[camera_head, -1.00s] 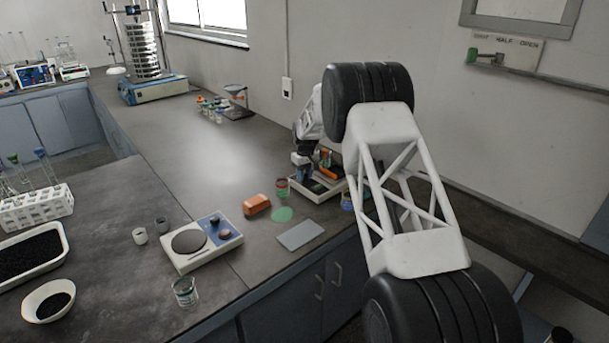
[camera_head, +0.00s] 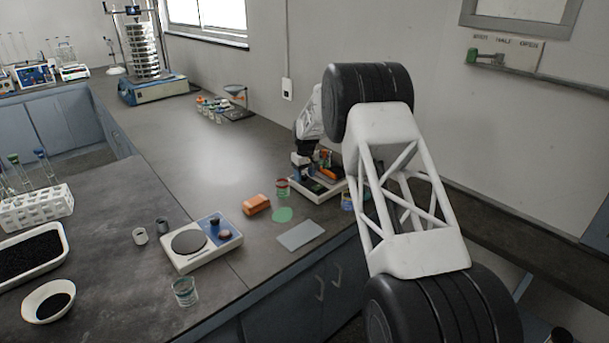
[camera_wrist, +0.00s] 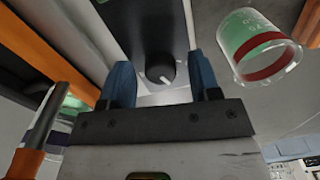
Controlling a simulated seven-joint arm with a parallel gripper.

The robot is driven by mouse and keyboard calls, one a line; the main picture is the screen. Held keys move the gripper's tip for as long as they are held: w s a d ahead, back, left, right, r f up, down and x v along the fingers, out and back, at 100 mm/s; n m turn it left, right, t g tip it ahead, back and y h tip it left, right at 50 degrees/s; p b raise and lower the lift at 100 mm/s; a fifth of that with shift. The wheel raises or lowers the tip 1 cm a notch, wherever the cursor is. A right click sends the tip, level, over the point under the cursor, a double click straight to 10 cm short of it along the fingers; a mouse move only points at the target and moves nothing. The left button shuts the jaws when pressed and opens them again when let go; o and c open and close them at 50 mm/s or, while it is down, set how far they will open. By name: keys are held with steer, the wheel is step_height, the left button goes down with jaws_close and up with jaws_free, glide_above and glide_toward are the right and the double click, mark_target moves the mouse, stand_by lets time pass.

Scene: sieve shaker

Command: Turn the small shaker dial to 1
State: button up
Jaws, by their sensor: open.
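The small shaker (camera_head: 326,192) is a low unit with a light base and dark top at the counter's right edge, partly hidden by my arm. In the wrist view its dial (camera_wrist: 160,68) is a round black knob with a white pointer mark, on a dark panel (camera_wrist: 152,25). My gripper (camera_wrist: 162,82) is open, with one blue finger on either side of the dial. Contact with the dial cannot be told. The scale numbers around the dial are not readable. In the head view my gripper (camera_head: 303,160) is small, over the shaker.
A glass beaker with a red band (camera_wrist: 262,48) stands close to the right finger in the wrist view. Orange bars (camera_wrist: 45,45) are near on the left. In the head view an orange block (camera_head: 256,204) and a grey plate (camera_head: 300,235) lie left of and before the shaker.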

mark_target(305, 175)
steer(key=shift+d+r, duration=0.1)
steer(key=shift+r, duration=3.8)
